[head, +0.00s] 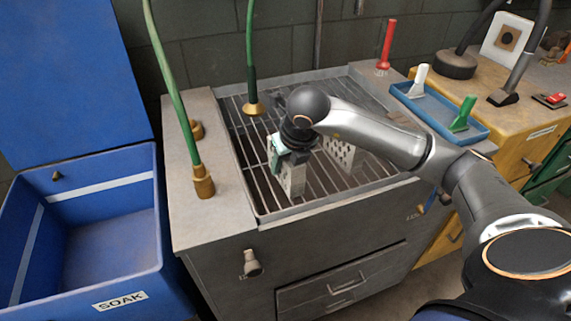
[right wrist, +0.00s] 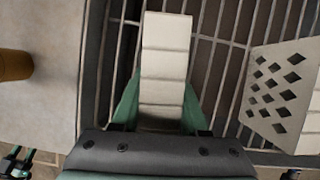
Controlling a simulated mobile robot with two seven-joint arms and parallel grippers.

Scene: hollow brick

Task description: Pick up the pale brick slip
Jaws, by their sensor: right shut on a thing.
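The pale brick slip (head: 292,180) is a narrow off-white piece with crosswise joints. It stands over the bar grate, below my right gripper (head: 284,160). In the right wrist view the slip (right wrist: 165,60) runs up between the green fingers of the right gripper (right wrist: 160,108), which is shut on it. I cannot tell whether the slip touches the grate. My left gripper is not in view.
A pale perforated brick (head: 341,151) is on the grate (head: 262,200), right of the slip. Green hoses with brass nozzles (head: 203,181) hang at left. A blue SOAK bin (head: 155,235) stands left. A blue tray (head: 470,135) holds brushes at right.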

